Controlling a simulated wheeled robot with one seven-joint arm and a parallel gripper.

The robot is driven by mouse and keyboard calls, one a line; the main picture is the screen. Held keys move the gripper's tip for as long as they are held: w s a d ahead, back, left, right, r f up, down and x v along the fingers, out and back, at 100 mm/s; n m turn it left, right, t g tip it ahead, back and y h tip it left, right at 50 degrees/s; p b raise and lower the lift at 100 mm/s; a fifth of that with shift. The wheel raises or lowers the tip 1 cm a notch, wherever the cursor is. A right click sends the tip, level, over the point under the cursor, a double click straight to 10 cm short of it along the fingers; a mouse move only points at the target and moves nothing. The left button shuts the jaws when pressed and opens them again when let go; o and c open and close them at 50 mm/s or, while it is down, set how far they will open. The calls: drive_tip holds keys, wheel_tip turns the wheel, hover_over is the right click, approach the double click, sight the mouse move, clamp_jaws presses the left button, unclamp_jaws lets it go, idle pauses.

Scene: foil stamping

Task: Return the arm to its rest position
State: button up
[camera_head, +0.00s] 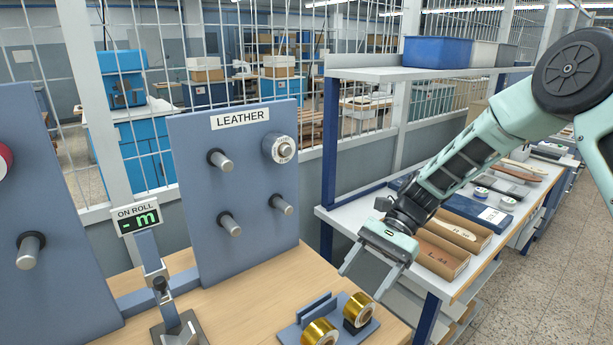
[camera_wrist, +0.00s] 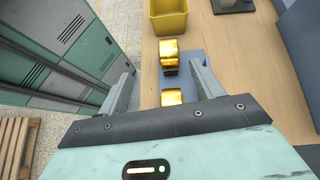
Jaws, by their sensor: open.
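My gripper (camera_head: 369,272) hangs above the right edge of the wooden bench, its fingers pointing down and apart with nothing between them. In the wrist view my gripper (camera_wrist: 165,90) is also open. Below it, a blue holder (camera_head: 298,340) on the bench carries gold foil rolls, one at the back right (camera_head: 358,309) and one nearer the front (camera_head: 320,333). The rolls show between and beyond the fingers in the wrist view (camera_wrist: 170,97). My arm reaches in from the upper right.
A blue panel marked LEATHER (camera_head: 235,190) with pegs stands at the bench's back. A display stand (camera_head: 137,219) reads "- m". A shelf rack (camera_head: 400,73) with bins and boxes stands close behind my gripper. The wrist view shows a yellow bin (camera_wrist: 168,18) and green cabinets (camera_wrist: 62,55).

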drive_tip(key=s+r+n+t+h, duration=0.3)
drive_tip(key=s+n, duration=0.5)
drive_tip(key=s, duration=0.4)
drive_tip(key=s+r+n+t+h+b, duration=0.1)
drive_tip(key=s+r+n+t+h, duration=0.2)
drive_tip(key=s+n, duration=0.6)
drive_tip(key=s+h, duration=0.2)
drive_tip(key=shift+s+a+r+t, duration=0.15)
drive_tip(key=shift+s+r+t, duration=0.25)
